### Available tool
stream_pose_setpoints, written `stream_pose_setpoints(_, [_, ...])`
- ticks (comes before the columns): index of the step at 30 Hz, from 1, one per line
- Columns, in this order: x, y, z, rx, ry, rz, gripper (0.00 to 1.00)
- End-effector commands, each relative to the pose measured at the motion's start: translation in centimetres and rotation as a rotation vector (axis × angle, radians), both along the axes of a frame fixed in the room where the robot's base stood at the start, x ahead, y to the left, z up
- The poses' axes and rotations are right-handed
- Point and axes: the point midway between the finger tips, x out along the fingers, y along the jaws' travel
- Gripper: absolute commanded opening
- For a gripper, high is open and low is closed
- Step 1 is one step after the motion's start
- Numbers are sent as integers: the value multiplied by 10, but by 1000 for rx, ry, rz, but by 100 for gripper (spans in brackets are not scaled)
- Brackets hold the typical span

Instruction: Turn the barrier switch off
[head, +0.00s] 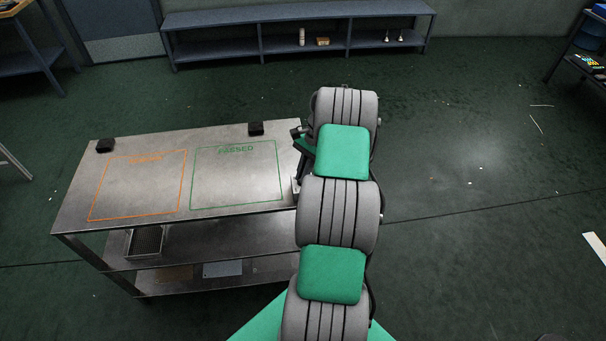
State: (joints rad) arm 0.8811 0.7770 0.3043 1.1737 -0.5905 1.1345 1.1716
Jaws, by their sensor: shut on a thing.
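My gripper (301,170) shows only in part as a dark shape at the right end of the steel table (238,188), left of my grey and green arm. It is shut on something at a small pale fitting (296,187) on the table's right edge. That fitting may be the barrier switch; my arm hides most of this spot, so its lever and position cannot be made out.
The tabletop has an orange outlined area (140,186) and a green one marked PASSED (237,176), both empty. A long blue-grey bench (300,20) stands at the back wall. The floor on the right is mostly clear.

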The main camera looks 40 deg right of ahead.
Motion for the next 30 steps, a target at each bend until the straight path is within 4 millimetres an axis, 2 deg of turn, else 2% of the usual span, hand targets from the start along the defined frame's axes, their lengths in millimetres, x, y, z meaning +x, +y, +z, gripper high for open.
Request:
stream_pose_setpoints(3, [-2, 0, -1, 3, 3, 0, 0])
stream_pose_setpoints(4, [-2, 0, -1, 3, 3, 0, 11])
stream_pose_setpoints(11, [-1, 1, 0, 2, 2, 1, 29])
stream_pose_setpoints(20, [0, -2, 4, 0, -1, 1, 30])
stream_pose_setpoints(23, [1, -8, 17, -1, -3, 0, 30])
stream_pose_setpoints(30, [0, -25, 64, 1, -1, 1, 30])
